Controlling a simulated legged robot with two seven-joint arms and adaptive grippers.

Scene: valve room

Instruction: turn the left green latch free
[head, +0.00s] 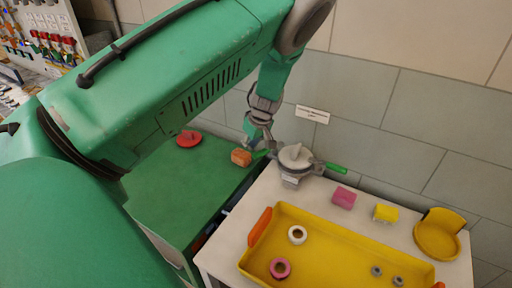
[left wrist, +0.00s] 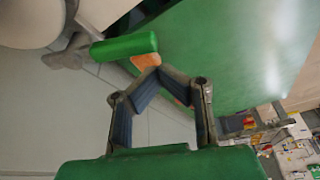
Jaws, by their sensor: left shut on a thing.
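A grey round fitting (head: 295,157) sits at the back left corner of the white table. The left green latch (head: 261,154) sticks out on its left side, and another green latch (head: 335,168) on its right. In the left wrist view, the left latch's green handle (left wrist: 125,47) shows at the upper left, with part of the grey fitting behind it. My left gripper (head: 256,143) is at the left latch; its fingertips (left wrist: 157,70) come together at the handle's end, shut on it. The exact contact is hard to see. My right gripper is not in view.
An orange-brown block (head: 241,157) and a red disc (head: 188,138) lie on the green surface (head: 185,185). A yellow tray (head: 340,250) holds rings and small grey parts. Pink (head: 344,198) and yellow (head: 385,213) blocks lie behind it. A tiled wall (head: 400,110) stands close behind.

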